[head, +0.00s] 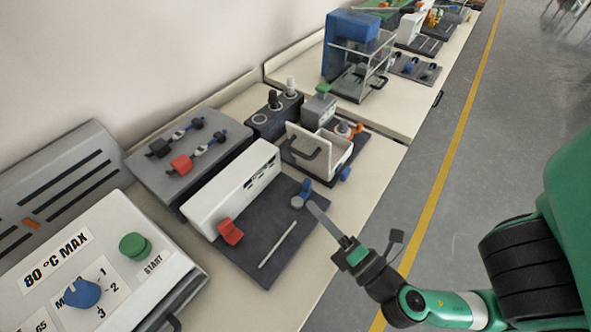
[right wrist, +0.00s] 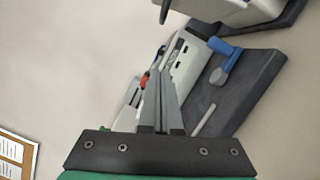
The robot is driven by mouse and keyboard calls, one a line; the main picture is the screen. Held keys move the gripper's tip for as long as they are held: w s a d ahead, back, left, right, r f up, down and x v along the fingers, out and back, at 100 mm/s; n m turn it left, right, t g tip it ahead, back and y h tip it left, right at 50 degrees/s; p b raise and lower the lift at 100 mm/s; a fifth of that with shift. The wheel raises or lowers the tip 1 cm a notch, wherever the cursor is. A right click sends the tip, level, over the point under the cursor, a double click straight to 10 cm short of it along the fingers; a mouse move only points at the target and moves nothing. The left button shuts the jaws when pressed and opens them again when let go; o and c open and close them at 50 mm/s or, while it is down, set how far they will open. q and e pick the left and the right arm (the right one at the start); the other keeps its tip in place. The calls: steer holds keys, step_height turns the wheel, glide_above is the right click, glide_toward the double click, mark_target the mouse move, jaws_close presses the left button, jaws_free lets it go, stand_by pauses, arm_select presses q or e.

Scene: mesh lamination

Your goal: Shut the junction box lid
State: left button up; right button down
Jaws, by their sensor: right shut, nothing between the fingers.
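The junction box (head: 336,163) is a pale open-topped box on a dark base. Its lid (head: 304,147) stands raised at the box's left side, with a dark loop handle on its face. In the right wrist view, part of a pale box (right wrist: 240,12) is cut off at the top edge; I cannot tell the lid's angle there. My right gripper (head: 315,209) is shut and empty, in front of and below the box, apart from it. Its closed fingers also show in the right wrist view (right wrist: 160,78). My left gripper is not in view.
Close to my right fingertips is a dark plate (head: 262,262) with a blue lever (head: 302,194) and a red part (head: 230,231). A grey block with a green top (head: 321,99) stands behind the box. The aisle floor (head: 480,130) at right is clear.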

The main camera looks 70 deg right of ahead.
mark_target(304, 156)
steer(key=w+d+r+p, duration=0.2)
steer(key=w+d+p, duration=0.5)
steer(key=d, duration=0.1)
steer(key=shift+w+d+r, duration=0.15)
steer(key=shift+d+r, duration=0.1)
steer(key=shift+d, duration=0.05)
steer(key=shift+w, duration=0.1)
